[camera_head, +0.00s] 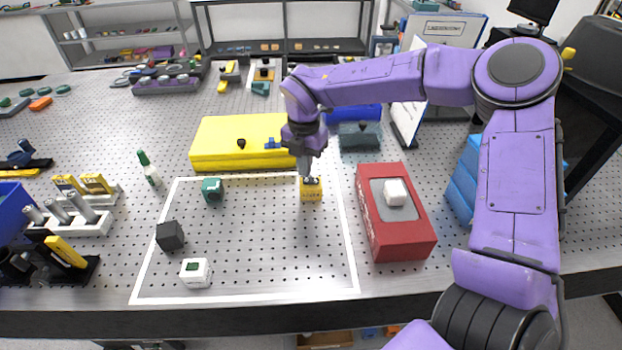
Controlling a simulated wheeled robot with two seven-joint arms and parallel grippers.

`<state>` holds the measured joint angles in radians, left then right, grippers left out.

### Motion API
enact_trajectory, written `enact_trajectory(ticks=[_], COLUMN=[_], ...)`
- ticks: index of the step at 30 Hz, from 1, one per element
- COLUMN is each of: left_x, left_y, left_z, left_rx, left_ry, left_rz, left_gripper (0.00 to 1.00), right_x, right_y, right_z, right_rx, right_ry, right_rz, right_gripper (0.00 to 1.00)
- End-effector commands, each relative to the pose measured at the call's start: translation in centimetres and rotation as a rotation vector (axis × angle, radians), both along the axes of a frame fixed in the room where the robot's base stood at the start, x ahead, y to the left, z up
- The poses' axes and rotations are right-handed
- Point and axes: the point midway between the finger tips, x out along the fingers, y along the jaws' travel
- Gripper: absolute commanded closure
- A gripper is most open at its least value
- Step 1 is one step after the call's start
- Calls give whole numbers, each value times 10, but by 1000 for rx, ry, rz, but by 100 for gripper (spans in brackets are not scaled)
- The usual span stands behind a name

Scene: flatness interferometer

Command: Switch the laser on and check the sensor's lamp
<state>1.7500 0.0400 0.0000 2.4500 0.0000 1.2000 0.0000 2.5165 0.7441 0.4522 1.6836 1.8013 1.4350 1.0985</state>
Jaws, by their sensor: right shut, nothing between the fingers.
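My right gripper (312,180) points down, shut and empty, at the top of a small yellow block (311,196) inside the white-outlined area. The fingertips are over the block's dark top; I cannot tell whether they touch it. A teal block (212,192), a dark grey cube (170,236) and a white cube (196,273) with a small dark green patch on top stand in the same outlined area. None carries a readable label, so I cannot tell for sure which is the laser or the sensor. No clearly lit lamp shows. My left gripper is out of view.
A red box (410,243) with a white cube (396,192) on it stands right of the outline. A yellow case (215,145) lies behind it. White holders (92,228) and a green-capped bottle (149,170) are at left. The middle of the outlined area is clear.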

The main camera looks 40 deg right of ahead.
Motion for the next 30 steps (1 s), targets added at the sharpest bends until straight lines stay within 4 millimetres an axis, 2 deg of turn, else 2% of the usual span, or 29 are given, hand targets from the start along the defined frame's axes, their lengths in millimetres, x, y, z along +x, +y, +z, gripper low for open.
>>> enact_trajectory(ticks=[30], left_x=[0], left_y=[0], left_z=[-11], left_rx=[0], left_ry=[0], left_rz=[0], left_gripper=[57], right_x=[0], right_y=[0], right_z=[-13], right_rx=[0], right_ry=[0], right_rz=[0], right_gripper=[100])
